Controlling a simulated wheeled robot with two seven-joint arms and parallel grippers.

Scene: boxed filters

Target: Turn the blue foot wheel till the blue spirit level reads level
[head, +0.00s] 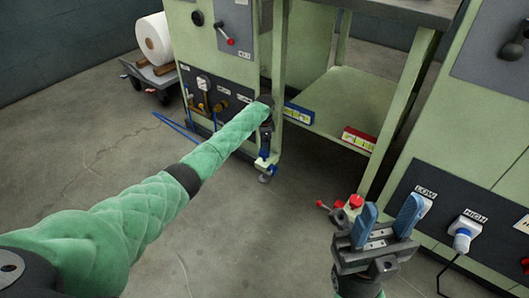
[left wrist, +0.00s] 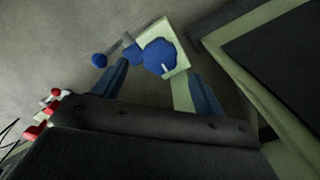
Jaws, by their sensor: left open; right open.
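The blue foot wheel (head: 263,164) sits low on the front leg of the green machine frame, partly hidden by my left gripper in the head view. In the left wrist view the wheel (left wrist: 160,57), with a pale mark, shows between and beyond the two blue fingers of my left gripper (left wrist: 160,72). That gripper is open, and I cannot tell whether a finger touches the wheel. The blue spirit level (head: 298,114) is on the front edge of the low shelf; its bubble is too small to read. My right gripper (head: 390,218) is open and empty at the lower right.
A red spirit level (head: 359,139) is on the same shelf edge, above a red foot wheel (head: 352,202). A panel with LOW and HIGH sockets (head: 445,212) stands right. A white roll on a trolley (head: 154,39) is back left.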

